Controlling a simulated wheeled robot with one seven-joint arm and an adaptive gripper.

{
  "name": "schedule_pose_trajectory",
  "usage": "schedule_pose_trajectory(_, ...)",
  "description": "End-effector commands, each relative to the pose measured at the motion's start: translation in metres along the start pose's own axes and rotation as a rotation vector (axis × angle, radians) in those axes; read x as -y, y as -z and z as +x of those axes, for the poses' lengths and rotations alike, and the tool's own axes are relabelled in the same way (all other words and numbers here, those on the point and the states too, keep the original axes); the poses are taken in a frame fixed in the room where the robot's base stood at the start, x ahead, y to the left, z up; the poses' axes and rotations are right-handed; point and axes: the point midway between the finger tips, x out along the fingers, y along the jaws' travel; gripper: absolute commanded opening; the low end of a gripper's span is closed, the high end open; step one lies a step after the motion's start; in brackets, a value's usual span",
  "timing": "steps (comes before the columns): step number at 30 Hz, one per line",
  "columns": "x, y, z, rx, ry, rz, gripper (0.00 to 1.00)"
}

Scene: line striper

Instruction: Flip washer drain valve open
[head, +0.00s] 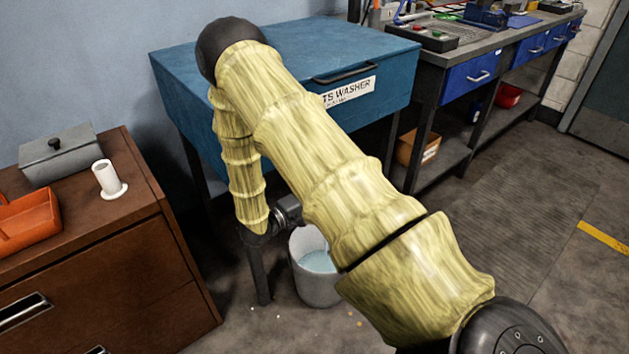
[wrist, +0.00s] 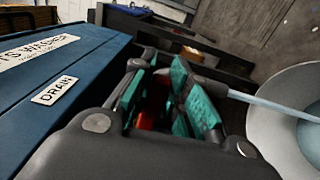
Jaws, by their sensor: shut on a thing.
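The blue parts washer (head: 290,60) stands against the wall, and its side with a "DRAIN" label (wrist: 54,90) fills the left of the wrist view. My gripper (wrist: 165,100) has teal finger pads shut on a red valve handle (wrist: 148,115), mostly hidden between them. A grey pipe end shows just beyond the fingers. A pale blue stream (wrist: 270,105) runs from it toward the white bucket (wrist: 262,125). In the head view the bucket (head: 310,285) stands on the floor below the washer with bluish liquid inside. My arm hides the valve and fingertips there.
A brown cabinet (head: 100,260) at the left holds an orange tray (head: 30,218), a grey box (head: 60,155) and a white spool (head: 108,180). A workbench (head: 480,55) with blue drawers stands at the back right. The floor at the right is open.

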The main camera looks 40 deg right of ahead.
Motion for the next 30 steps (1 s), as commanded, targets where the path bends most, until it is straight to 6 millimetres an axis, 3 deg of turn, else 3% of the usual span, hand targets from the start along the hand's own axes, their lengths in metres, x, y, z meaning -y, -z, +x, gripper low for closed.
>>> schedule_pose_trajectory(9, 0.001, -0.001, 0.0, 0.001, 0.0, -0.004, 0.0)
schedule_pose_trajectory(10, 0.001, -0.001, 0.0, 0.001, 0.0, -0.004, 0.22)
schedule_pose_trajectory(13, 0.0, -0.001, 0.0, 0.0, 0.0, -0.003, 0.39)
schedule_pose_trajectory(23, 0.0, 0.0, -0.001, 0.0, 0.0, -0.001, 0.39)
schedule_pose_trajectory(30, 0.0, 0.001, -0.025, -0.003, -0.001, -0.001, 0.39)
